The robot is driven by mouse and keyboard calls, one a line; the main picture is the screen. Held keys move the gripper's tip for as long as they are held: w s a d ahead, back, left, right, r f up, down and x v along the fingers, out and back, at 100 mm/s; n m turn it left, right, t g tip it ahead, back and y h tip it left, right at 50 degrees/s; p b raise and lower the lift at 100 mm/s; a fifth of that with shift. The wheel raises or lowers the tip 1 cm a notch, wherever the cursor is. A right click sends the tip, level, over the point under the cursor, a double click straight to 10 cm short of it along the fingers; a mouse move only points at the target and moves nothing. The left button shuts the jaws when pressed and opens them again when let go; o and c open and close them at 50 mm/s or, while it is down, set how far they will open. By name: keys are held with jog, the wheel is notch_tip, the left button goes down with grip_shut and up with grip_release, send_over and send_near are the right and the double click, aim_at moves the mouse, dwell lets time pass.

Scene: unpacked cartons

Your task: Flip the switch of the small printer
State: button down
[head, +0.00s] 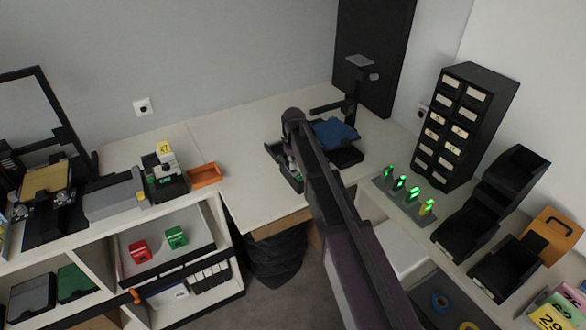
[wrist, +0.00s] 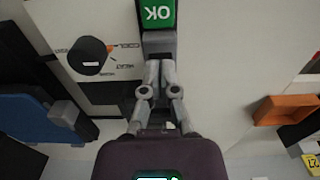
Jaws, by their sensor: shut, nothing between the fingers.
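In the wrist view my gripper (wrist: 159,66) is shut and empty. Its fingertips are at a grey block (wrist: 160,44) on a device panel; I cannot tell whether they touch it. Beyond the block is a green plate (wrist: 158,12) marked OK, upside down in this view. A black knob (wrist: 88,55) beside it has HEAT and COOL marks. In the head view my arm reaches over a dark, low device (head: 289,180) on the back table and hides most of it and my gripper. I cannot tell whether this is the small printer, or which part is its switch.
A blue-topped unit (head: 335,132) stands close beside the device. An orange tray (head: 205,174) lies to the left, with free white tabletop (head: 245,195) between. A row of green-lit pieces (head: 405,195) and a dark drawer cabinet (head: 462,125) stand to the right.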

jog(key=shift+f, duration=0.25)
jog(key=shift+r, duration=0.15)
jog(key=shift+r+p, duration=3.35)
jog(key=shift+r, duration=0.1)
jog(key=s+d+f+m+b, duration=0.1)
jog(key=s+d+m, duration=0.5)
jog(key=s+d, duration=1.7)
jog(key=s, duration=0.3)
jog(key=shift+d+f+m+b, duration=0.2)
jog(key=shift+f+m+b, duration=0.15)
jog(key=shift+m, duration=0.05)
